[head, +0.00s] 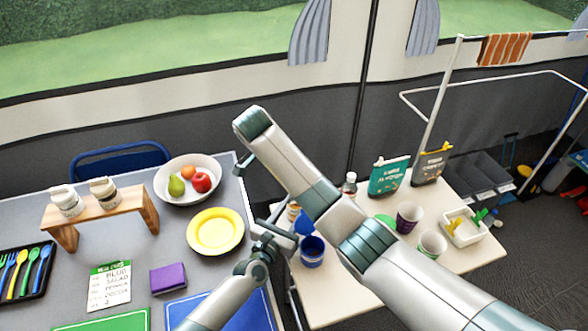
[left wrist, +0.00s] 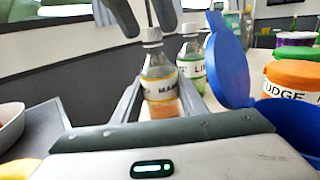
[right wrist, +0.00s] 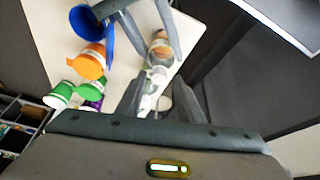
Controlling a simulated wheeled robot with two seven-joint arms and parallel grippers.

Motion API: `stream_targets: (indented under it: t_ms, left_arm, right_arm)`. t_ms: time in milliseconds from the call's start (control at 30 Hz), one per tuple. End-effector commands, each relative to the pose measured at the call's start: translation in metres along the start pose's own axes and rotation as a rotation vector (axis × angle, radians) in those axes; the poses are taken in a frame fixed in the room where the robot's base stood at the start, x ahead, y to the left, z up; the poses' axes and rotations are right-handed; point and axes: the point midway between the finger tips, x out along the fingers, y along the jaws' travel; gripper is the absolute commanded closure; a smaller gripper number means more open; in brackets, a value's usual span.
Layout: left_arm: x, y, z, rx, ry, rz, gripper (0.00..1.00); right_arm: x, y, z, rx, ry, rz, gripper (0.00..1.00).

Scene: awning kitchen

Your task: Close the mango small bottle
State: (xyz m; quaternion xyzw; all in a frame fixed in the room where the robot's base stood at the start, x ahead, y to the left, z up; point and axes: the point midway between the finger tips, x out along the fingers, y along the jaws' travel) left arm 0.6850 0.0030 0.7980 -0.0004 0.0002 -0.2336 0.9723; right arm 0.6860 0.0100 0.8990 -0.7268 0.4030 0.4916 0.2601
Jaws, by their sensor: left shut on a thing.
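The mango bottle (left wrist: 158,78), clear with a yellow-edged label and orange contents, stands upright in the left wrist view. A white cap (left wrist: 151,34) is at its top; I cannot tell how tightly it sits. My left gripper (left wrist: 160,104) is shut on the bottle's lower body. In the right wrist view the orange-bottomed bottle (right wrist: 160,46) shows between the left fingers. My right gripper (right wrist: 160,98) is open above the cap, its fingers apart on either side. The left wrist view shows the right fingers (left wrist: 143,16) just above the cap. My right arm hides this area in the head view.
A lime bottle (left wrist: 191,70) stands close behind the mango bottle. An open blue-lidded jar (left wrist: 230,65) and an orange-lidded fudge jar (left wrist: 290,78) stand to the right. The white table (head: 465,262) also bears cups and pouches. The grey table (head: 130,255) holds a fruit bowl (head: 165,190).

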Motion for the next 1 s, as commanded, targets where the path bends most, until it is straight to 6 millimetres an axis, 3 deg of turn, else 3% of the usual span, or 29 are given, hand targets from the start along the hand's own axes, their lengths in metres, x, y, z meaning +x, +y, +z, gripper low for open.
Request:
stream_targets:
  t_ms: [267, 1000]
  left_arm:
    - [0.0, 0.0, 0.0, 0.0, 0.0, 0.0, 1.0]
    - [0.0, 0.0, 0.0, 0.0, 0.0, 0.0, 1.0]
  right_arm:
    - [-0.003, -0.006, -0.014, -0.29, -0.007, -0.029, 0.66]
    - [-0.03, -0.024, -0.023, -1.577, -0.027, -0.181, 0.66]
